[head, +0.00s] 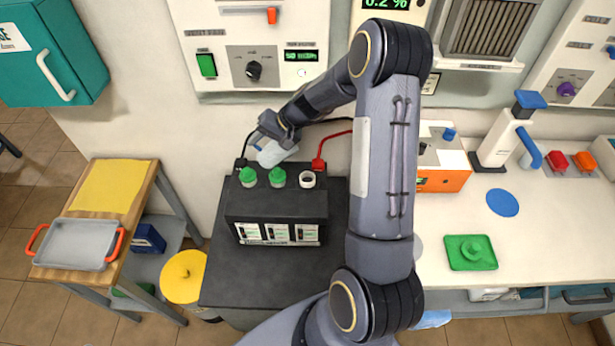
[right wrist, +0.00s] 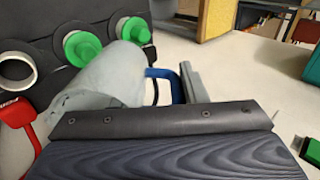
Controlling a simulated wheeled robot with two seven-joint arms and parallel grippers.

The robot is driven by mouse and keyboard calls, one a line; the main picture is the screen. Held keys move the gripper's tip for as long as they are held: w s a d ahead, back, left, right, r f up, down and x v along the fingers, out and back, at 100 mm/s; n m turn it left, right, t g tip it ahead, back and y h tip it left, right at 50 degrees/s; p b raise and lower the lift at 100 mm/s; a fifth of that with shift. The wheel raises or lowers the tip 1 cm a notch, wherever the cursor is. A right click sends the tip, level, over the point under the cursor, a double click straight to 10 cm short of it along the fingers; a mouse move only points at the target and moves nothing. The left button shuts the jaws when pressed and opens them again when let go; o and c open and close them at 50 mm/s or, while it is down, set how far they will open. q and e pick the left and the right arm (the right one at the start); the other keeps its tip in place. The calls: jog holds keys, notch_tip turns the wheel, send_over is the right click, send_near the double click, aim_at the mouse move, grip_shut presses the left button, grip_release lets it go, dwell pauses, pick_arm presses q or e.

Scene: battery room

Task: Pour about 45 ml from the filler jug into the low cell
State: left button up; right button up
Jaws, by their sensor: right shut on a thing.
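The filler jug (head: 272,153) is a pale translucent vessel, held just behind the battery (head: 272,205) in the head view. My right gripper (head: 279,131) is shut on it; in the right wrist view the jug (right wrist: 105,82) looks tilted. The battery is a black case with two green-capped cells (head: 248,177) and one uncapped cell with a white ring (head: 307,180) at the right. The open ring also shows in the right wrist view (right wrist: 14,70). The jug is apart from that ring, nearer the capped cells. Liquid level and any stream cannot be made out. My left gripper is not in view.
A red clamp (head: 319,165) sits behind the open cell. A green tray (head: 470,252) with a green cap lies on the right bench. An orange instrument (head: 440,180) stands beyond my arm. A wooden-topped cart (head: 110,190) and yellow bin (head: 184,277) are at left.

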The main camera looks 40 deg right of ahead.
jog(key=shift+w+a+r+g+h, duration=0.15)
jog(key=shift+w+a+g+h, duration=0.45)
jog(key=shift+g+h, duration=0.25)
jog(key=shift+w+a+f+g+h, duration=0.25)
jog(key=shift+f+g+h, duration=0.25)
jog(key=shift+g+h, duration=0.2)
jog(key=shift+w+a+f+g+h, duration=0.2)
jog(key=shift+w+f+g+h, duration=0.1)
jog(key=shift+f+g+h, duration=0.3)
jog(key=shift+w+a+f+g+h, duration=0.25)
jog(key=shift+f+g+h, duration=0.2)
jog(key=shift+g+h, duration=0.25)
jog(key=o, duration=0.7)
jog(key=c, duration=0.4)
jog(key=shift+o, duration=0.2)
jog(key=shift+r, duration=2.55)
